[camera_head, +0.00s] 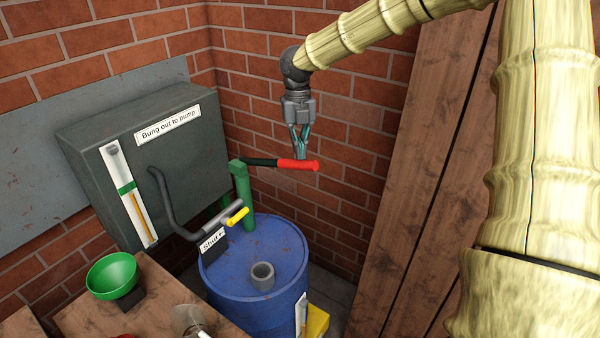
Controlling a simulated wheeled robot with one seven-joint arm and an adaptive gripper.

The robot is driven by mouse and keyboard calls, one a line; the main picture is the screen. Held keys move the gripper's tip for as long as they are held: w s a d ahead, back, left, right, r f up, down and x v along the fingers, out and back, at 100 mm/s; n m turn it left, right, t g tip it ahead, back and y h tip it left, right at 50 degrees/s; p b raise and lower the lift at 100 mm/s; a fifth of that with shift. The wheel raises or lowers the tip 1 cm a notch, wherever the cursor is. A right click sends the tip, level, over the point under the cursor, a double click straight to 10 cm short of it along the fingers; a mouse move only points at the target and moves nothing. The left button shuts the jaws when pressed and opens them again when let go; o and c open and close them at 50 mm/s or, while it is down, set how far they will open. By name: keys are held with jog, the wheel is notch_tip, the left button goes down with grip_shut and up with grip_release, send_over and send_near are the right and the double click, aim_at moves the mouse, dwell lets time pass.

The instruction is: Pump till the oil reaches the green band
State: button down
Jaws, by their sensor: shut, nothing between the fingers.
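My gripper (299,152) is shut and empty. It points down at the red grip of the pump handle (298,165), with its fingertips at or just behind the grip; I cannot tell whether they touch. The handle sticks out level to the right from the green pump post (243,197) on the blue drum (225,279). On the grey tank (205,145), a white gauge (112,160) has a green band (126,188) around its middle. The amber oil column (139,213) stands in the lower part, its top close under the band.
A dark pipe (165,205) runs from the tank to a yellow lever (238,216) beside a "Shut" sign (212,240). A grey bung (262,276) is on the drum top. A green bowl (112,275) stands on the wooden bench (160,300). Brick walls and planks (430,150) close in behind.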

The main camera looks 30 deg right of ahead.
aim_at(300, 166)
jog(key=shift+s+f+b, duration=0.15)
jog(key=shift+f+b, duration=0.35)
jog(key=shift+f, duration=0.35)
jog(key=shift+f, duration=2.2)
